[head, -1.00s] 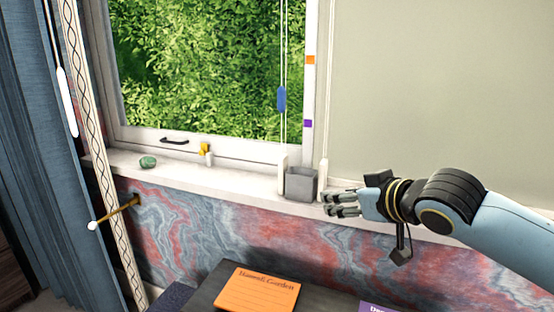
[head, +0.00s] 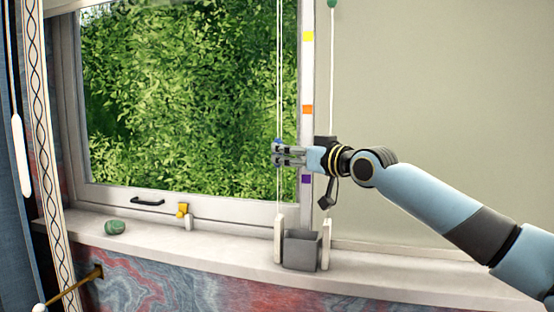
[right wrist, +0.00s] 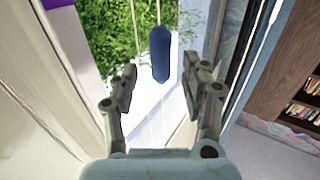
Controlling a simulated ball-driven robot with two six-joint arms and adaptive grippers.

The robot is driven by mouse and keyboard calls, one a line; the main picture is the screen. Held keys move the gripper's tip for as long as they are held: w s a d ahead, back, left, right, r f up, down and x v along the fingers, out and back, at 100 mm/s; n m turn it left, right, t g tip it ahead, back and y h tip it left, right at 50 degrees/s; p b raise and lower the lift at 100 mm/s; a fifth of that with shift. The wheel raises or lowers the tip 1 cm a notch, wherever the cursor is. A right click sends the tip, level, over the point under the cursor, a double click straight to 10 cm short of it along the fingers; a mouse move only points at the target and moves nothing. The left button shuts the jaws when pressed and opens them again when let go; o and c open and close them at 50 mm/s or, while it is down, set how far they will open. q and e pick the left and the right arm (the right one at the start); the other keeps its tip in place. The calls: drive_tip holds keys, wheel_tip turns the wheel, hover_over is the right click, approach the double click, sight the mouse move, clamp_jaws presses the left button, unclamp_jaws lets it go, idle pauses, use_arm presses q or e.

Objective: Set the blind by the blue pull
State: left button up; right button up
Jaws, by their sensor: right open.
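The blue pull (head: 277,142) hangs on a thin cord in front of the window. In the head view most of it is hidden behind my right gripper (head: 278,156). In the right wrist view the blue pull (right wrist: 159,54) hangs upright, beyond the fingertips and between their lines. My right gripper is open there (right wrist: 160,82), with nothing between its fingers. The pale blind (head: 420,120) covers the right part. A strip beside it bears a yellow mark (head: 308,37), an orange mark (head: 308,109) and a purple mark (head: 306,179). My left gripper is not in view.
A grey box (head: 301,251) stands on the sill below the gripper, between white cord fittings. A green pull (head: 332,3) hangs on another cord to the right. A green stone (head: 115,227) and a yellow-topped catch (head: 182,211) are at the left.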

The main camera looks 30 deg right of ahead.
drive_tip(key=w, duration=0.3)
drive_tip(key=shift+w+a, duration=0.2)
drive_tip(key=shift+w, duration=0.35)
drive_tip(key=shift+c, duration=0.6)
clamp_jaws()
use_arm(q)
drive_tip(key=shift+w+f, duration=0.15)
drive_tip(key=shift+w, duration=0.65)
use_arm(e)
drive_tip(key=shift+w+a+f, duration=0.1)
drive_tip(key=shift+w+f, duration=0.05)
drive_tip(key=shift+w, duration=0.1)
